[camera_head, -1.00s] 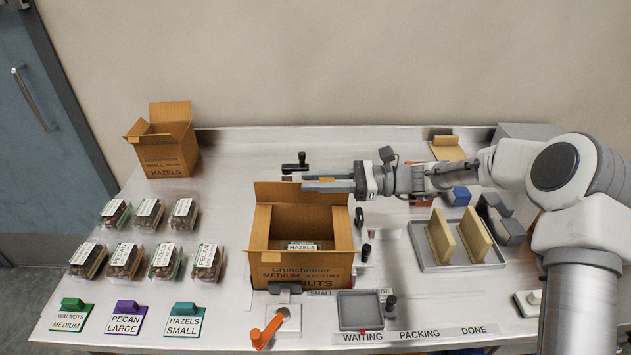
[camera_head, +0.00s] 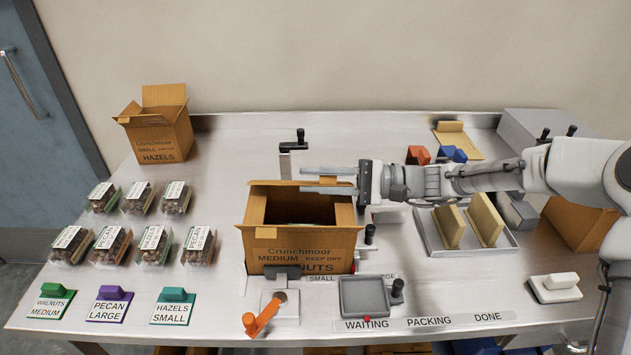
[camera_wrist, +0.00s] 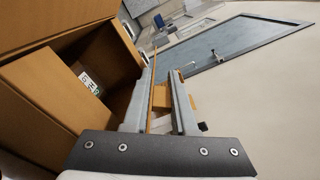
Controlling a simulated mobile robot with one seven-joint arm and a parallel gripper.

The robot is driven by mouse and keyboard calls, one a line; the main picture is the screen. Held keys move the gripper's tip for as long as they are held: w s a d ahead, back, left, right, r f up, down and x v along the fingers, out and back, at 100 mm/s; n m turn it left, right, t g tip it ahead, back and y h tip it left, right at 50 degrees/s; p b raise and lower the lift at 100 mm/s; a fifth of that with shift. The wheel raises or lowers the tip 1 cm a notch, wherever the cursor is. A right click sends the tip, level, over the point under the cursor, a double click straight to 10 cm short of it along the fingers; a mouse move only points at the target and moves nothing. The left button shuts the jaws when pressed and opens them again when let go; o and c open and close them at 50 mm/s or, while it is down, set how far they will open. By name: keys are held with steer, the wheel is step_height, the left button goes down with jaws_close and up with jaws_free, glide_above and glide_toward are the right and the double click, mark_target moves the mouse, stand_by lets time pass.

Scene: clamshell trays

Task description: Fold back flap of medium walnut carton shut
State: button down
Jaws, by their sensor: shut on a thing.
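The medium walnut carton (camera_head: 345,250), brown and marked Crunchmoor Medium, stands open on the bench in the head view. A labelled pack lies deep inside it, and it also shows in the wrist view (camera_wrist: 90,84). My gripper (camera_head: 314,179) reaches in from the right at the carton's back top edge. Its two fingers lie on either side of the brown back flap (camera_head: 328,181), and it is shut on that flap. In the wrist view the gripper (camera_wrist: 164,70) has the carton's brown inside walls to its left. The fingers hide part of the flap.
A small hazels carton (camera_head: 157,135) stands open at the back left. Several nut packs and label stands fill the left. A black-handled post (camera_head: 299,140) stands behind the medium carton. An orange lever (camera_head: 262,316) and grey pad (camera_head: 365,300) are in front; a tray (camera_head: 455,250) is right.

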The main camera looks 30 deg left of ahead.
steer(key=shift+s+d+f+n+b, duration=0.15)
steer(key=shift+f+n+b, duration=0.15)
steer(key=shift+n+b, duration=0.3)
steer(key=c, duration=0.8)
jaws_free()
steer(key=shift+o, duration=0.2)
